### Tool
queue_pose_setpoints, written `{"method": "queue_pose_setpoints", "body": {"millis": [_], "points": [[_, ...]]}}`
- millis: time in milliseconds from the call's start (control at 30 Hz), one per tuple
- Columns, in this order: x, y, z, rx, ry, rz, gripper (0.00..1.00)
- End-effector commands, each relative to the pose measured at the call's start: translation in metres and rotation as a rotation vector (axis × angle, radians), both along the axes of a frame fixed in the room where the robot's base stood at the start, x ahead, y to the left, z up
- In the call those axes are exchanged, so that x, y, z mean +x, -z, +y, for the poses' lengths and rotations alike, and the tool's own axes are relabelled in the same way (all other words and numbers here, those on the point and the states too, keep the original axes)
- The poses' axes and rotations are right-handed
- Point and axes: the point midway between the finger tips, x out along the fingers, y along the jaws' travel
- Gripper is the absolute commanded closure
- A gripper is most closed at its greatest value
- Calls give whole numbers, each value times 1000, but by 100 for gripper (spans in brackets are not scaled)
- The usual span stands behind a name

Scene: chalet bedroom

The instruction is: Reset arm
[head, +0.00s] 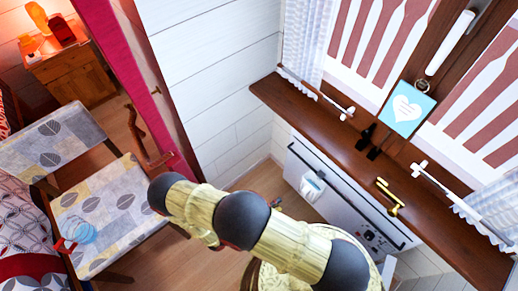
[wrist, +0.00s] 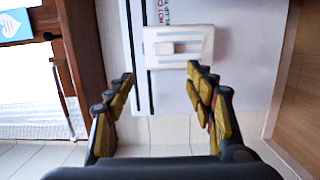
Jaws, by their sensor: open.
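My arm (head: 285,240), cream with black joints, reaches across the lower middle of the head view and is bent, with its lower end out of frame. My gripper (wrist: 162,85) shows in the wrist view with its yellow and black fingers spread apart. Nothing is between the fingers. In the head view the gripper is mostly hidden behind the arm. Beyond the fingertips in the wrist view is a white panel heater with a white box (wrist: 178,47) on it. I cannot tell the distance to it.
The heater (head: 335,195) hangs under a brown windowsill (head: 340,135). On the sill are a blue heart card (head: 408,108) and a yellow item (head: 390,198). A patterned chair (head: 110,205) stands left, a wooden cabinet (head: 75,80) at the back left. Wooden floor (head: 180,262) shows between.

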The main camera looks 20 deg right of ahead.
Motion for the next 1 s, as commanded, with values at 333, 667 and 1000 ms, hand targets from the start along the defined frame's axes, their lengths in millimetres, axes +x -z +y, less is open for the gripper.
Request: {"method": "queue_pose_setpoints", "body": {"millis": [333, 667, 1000], "points": [[-1, 4, 0, -15, 5, 129, 46], [-57, 3, -18, -18, 156, 594, 46], [-76, -51, 16, 217, 286, 887, 46]]}}
